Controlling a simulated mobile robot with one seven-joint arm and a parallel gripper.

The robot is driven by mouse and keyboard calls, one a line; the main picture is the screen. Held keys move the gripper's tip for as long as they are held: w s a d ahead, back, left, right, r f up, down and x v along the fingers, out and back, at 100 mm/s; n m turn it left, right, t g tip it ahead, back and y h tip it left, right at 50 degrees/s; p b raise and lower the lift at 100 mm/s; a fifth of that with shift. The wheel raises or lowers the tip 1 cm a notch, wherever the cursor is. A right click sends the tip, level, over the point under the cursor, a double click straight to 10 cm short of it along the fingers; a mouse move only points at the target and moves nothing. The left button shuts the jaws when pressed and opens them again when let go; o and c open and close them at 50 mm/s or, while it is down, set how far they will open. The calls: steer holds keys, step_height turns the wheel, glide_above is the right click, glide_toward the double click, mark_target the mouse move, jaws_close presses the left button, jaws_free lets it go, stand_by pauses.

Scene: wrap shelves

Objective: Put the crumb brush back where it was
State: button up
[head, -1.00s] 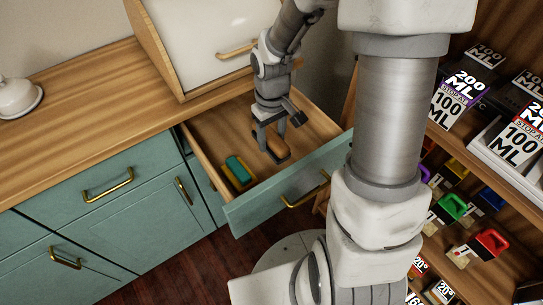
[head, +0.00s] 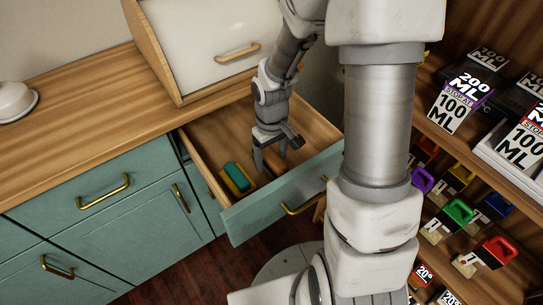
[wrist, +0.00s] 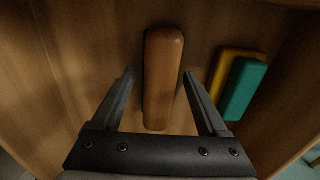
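The crumb brush (wrist: 163,75), a long block with a brown wooden back, lies in the open drawer in the wrist view. My gripper (wrist: 159,73) is open, with one finger on each side of the brush and a visible gap to each. In the head view my gripper (head: 270,165) points down into the drawer (head: 312,125), and its fingers hide most of the brush. Any bristles are hidden under the wooden back.
A green and yellow sponge (head: 236,177) lies in the drawer, left of my gripper in the head view. The drawer's teal front (head: 285,192) and wooden sides surround my gripper. A shelf (head: 455,135) with labelled boxes stands at the right.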

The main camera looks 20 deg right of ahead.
steer(key=shift+o, duration=0.2)
steer(key=shift+r, duration=0.1)
step_height(320, 180, up, 13)
steer(key=p, duration=0.5)
step_height(320, 180, up, 9)
steer(key=m+t, duration=0.1)
steer(key=t, duration=0.1)
glide_above(272, 155)
steer(key=s, duration=0.4)
steer(key=s+r+m+t, duration=0.3)
steer(key=s+r+t, duration=0.1)
steer(key=s+r, duration=0.45)
step_height(272, 155, up, 14)
steer(key=p, duration=1.3)
steer(key=shift+s+f+p, duration=0.2)
steer(key=shift+s+p, duration=0.15)
steer(key=shift+s, duration=0.05)
steer(key=shift+a, duration=0.1)
